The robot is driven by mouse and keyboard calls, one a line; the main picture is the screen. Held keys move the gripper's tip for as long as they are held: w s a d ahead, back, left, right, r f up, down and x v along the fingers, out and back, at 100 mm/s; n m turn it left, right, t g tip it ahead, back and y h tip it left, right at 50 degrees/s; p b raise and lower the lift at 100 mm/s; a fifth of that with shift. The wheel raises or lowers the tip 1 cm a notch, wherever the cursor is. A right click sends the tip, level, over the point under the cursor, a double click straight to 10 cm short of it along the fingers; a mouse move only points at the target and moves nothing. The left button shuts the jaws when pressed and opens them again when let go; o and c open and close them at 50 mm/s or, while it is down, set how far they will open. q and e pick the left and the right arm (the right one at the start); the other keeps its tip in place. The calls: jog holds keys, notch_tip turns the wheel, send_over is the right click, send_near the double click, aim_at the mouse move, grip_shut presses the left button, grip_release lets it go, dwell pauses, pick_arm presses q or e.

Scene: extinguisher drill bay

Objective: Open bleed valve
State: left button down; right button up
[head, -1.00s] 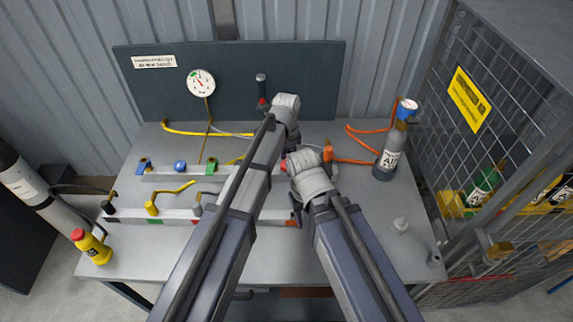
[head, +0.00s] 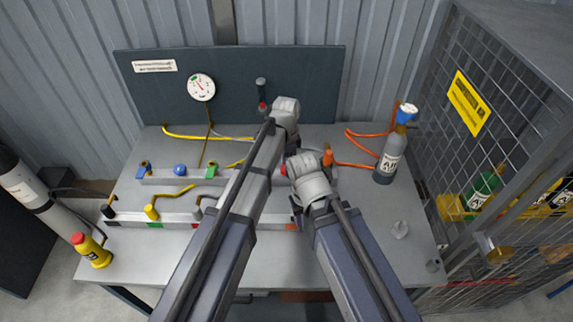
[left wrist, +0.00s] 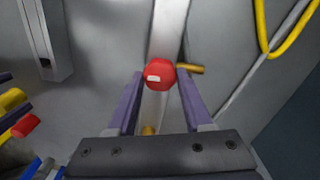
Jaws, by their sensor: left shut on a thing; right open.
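A red knob with a small white mark (left wrist: 161,75) sits on a pale rail in the left wrist view, with a brass stub on its right side. My left gripper (left wrist: 158,88) is shut on this knob, one purple finger on each side. In the head view a bit of red (head: 283,169) shows between my two arms, beside my right wrist. There my left wrist hides my left fingers. My right gripper (head: 297,210) is open, low over the bench beside the rails, and its fingers are mostly hidden by its own wrist.
The back rail carries a blue knob (head: 180,169) and a green fitting (head: 210,171). The front rail holds a yellow lever (head: 152,212). A gauge (head: 201,87) is on the back panel.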

pick_arm(q)
jog(key=n, duration=0.4)
jog(key=shift+n, duration=0.3)
jog(key=n, duration=0.4)
jog(key=shift+n, duration=0.3)
jog(key=n, duration=0.4)
jog(key=shift+n, duration=2.3)
jog(key=shift+c, duration=1.5)
grip_release()
